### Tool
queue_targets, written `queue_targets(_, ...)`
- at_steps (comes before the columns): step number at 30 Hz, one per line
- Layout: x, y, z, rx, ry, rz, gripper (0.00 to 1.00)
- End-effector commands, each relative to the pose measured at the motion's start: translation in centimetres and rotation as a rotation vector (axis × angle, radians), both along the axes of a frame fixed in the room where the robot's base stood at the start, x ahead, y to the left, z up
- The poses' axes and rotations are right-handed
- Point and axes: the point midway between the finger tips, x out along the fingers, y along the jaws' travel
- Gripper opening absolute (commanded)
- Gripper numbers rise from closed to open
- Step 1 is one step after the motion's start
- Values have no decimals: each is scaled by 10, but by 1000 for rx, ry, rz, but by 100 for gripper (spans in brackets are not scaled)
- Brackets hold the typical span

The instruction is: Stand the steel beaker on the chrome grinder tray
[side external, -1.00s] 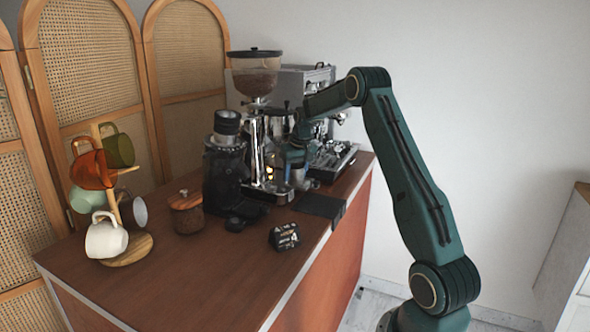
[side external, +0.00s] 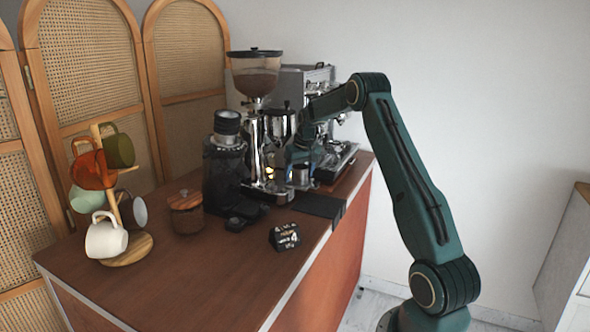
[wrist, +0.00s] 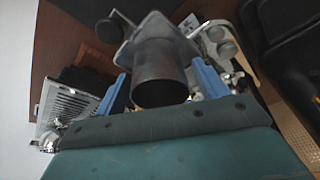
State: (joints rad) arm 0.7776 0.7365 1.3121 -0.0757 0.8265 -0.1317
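The steel beaker (side external: 301,175) is beside the chrome grinder tray (side external: 270,190), just to its right in the side view. In the wrist view the beaker (wrist: 160,75) shows its dark open mouth toward the camera, with a grey metal surface behind its base. The beaker looks about upright. I cannot tell whether its base touches anything.
The chrome grinder with its hopper (side external: 255,75) and the espresso machine (side external: 320,90) stand close behind. A black grinder (side external: 225,165), a wooden-lidded jar (side external: 186,212), a black cube (side external: 285,237) and a dark mat (side external: 318,205) are nearby. The mug tree stands left.

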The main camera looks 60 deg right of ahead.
Motion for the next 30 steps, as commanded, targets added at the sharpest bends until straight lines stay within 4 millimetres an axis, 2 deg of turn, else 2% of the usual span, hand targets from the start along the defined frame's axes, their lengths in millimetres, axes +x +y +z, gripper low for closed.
queue_targets(8, 0, 0, 3, -1, -1, 0, 72)
queue_targets(14, -2, 2, 16, -1, -3, -1, 72)
queue_targets(30, -44, 28, 15, 1, -1, -2, 72)
